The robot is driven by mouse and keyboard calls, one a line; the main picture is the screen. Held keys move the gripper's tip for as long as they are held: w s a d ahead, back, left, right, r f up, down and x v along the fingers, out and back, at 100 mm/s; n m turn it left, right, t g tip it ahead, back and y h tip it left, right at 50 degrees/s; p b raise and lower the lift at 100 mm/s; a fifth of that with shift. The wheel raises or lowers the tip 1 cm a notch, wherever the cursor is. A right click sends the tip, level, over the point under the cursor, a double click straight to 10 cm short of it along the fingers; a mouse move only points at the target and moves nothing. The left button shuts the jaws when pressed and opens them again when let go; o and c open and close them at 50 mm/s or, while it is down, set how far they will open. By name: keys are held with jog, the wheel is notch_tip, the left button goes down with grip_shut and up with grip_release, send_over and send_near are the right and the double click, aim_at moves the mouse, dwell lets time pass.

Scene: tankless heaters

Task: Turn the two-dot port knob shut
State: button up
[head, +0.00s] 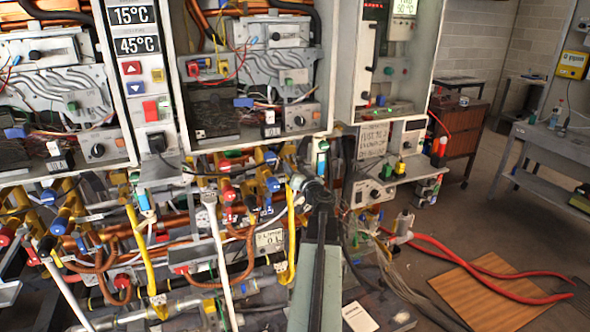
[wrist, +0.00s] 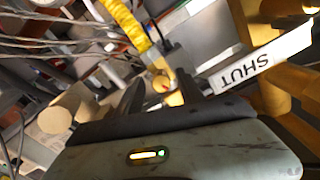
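In the wrist view my gripper (wrist: 162,90) points into the piping, its dark fingers apart with a gap between them. I see nothing clearly held in it. A white plate (wrist: 262,62) reading SHUT, upside down in the picture, is just right of the fingers. A tan round-ended post (wrist: 58,116) is at the left. In the head view my arm reaches up to the valve area at the centre, and its end is hard to make out. Blue knobs (head: 273,185) and red knobs (head: 228,193) sit on the pipes left of it. I cannot make out two-dot marks on any knob.
Yellow handles (head: 290,235) and white handles (head: 218,250) hang close to the left of my arm. Open heater cabinets (head: 250,75) stand above. A yellow hose (wrist: 124,22) and tan pipework (wrist: 290,90) crowd the wrist view.

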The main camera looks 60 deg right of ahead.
jog(key=shift+a, duration=0.1)
jog(key=shift+s+a, duration=0.2)
jog(key=shift+s, duration=0.05)
jog(key=v, duration=0.7)
jog(key=w+d+n, duration=0.1)
jog(key=w, duration=0.1)
jog(key=w+d+n, duration=0.4)
jog(key=w, duration=0.1)
jog(key=shift+d, duration=0.1)
grip_shut()
dwell(0.3)
